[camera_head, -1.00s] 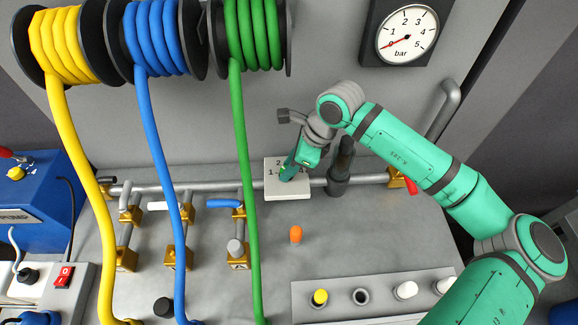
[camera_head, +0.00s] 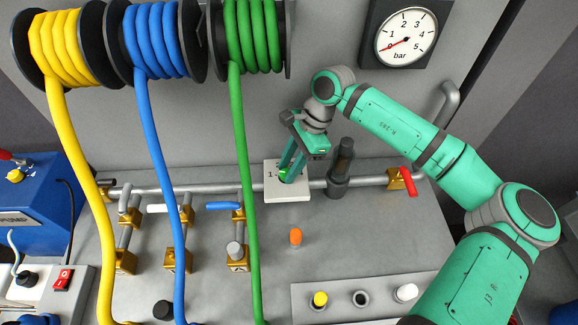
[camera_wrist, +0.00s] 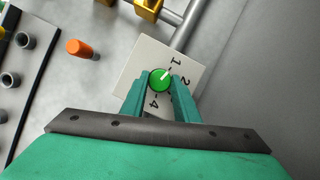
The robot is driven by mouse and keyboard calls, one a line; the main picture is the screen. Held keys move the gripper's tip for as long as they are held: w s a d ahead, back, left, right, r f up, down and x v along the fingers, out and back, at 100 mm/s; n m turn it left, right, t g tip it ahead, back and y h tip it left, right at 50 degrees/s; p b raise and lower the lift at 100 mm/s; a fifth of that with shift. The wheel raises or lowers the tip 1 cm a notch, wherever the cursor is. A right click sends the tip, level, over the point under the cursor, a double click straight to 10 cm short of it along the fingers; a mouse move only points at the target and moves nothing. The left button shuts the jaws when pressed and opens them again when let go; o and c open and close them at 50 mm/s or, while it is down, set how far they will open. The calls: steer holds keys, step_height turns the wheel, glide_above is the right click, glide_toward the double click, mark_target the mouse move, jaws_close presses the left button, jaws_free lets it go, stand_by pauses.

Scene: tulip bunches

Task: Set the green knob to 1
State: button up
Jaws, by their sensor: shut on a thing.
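The green knob (camera_wrist: 160,80) sits on a square white dial plate (camera_wrist: 132,62) with numbers around it; 1, 2 and 4 are readable in the wrist view, and the 3 is mostly hidden by a finger. The knob's white pointer line aims up and right, at or very near the 1 mark. My gripper (camera_wrist: 160,87) has a finger on each side of the knob and is shut on it. In the head view my gripper (camera_head: 290,170) reaches down onto the plate (camera_head: 287,194), and only a bit of green knob (camera_head: 285,172) shows.
A grey pipe (camera_head: 318,183) runs behind the plate, with a dark upright fitting (camera_head: 341,170) and a red-handled valve (camera_head: 408,182) to the right. A green hose (camera_head: 245,200) hangs close to the left. An orange peg (camera_head: 295,236) stands in front.

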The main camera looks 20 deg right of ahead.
steer(key=shift+d, duration=0.15)
steer(key=o, duration=1.1)
steer(key=shift+c, duration=0.2)
steer(key=v, duration=1)
steer(key=shift+r, duration=0.4)
